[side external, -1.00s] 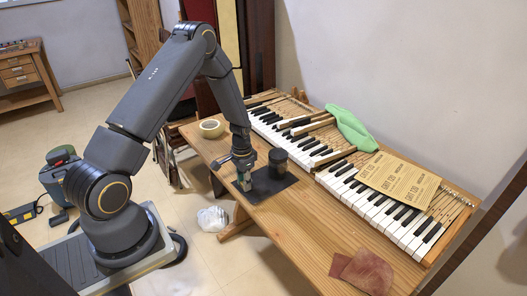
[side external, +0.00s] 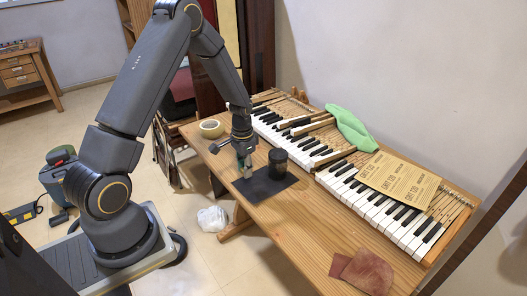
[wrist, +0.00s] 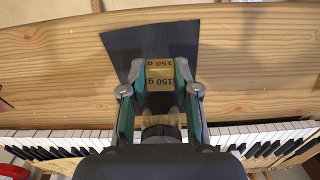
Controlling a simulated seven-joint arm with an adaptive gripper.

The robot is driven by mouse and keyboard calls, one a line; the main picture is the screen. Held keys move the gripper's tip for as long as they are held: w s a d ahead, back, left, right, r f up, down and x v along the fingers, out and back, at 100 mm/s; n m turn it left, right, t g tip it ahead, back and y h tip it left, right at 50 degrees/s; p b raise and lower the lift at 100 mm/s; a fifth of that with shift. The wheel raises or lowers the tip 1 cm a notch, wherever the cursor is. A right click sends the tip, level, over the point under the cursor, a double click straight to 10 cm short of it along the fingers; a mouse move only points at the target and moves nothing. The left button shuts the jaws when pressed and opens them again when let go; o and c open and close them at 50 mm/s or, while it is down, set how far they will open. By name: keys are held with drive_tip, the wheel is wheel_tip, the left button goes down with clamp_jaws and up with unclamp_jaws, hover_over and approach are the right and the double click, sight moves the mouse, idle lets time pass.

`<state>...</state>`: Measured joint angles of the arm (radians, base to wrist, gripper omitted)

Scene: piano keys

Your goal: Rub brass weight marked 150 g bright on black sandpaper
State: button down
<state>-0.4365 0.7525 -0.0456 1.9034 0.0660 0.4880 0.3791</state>
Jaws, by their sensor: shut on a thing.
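The brass weight (wrist: 159,77) is between my gripper's green-lined fingers in the wrist view, with "150 g" readable on it. My gripper (side external: 246,173) is shut on it. The black sandpaper (side external: 268,188) lies flat on the wooden bench, and the gripper is over its left part. The sandpaper also shows in the wrist view (wrist: 122,48), behind the weight. In the side view the weight is small and mostly hidden by the fingers. I cannot tell whether it touches the sandpaper.
A dark cylinder (side external: 278,162) stands at the sandpaper's far side, close right of my gripper. Piano keys (side external: 375,208) run along the bench's back. A tape roll (side external: 211,128) lies at left, brown cloths (side external: 362,271) at front right. The bench (side external: 300,225) between is clear.

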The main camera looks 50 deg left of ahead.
drive_tip(key=shift+r, duration=0.65)
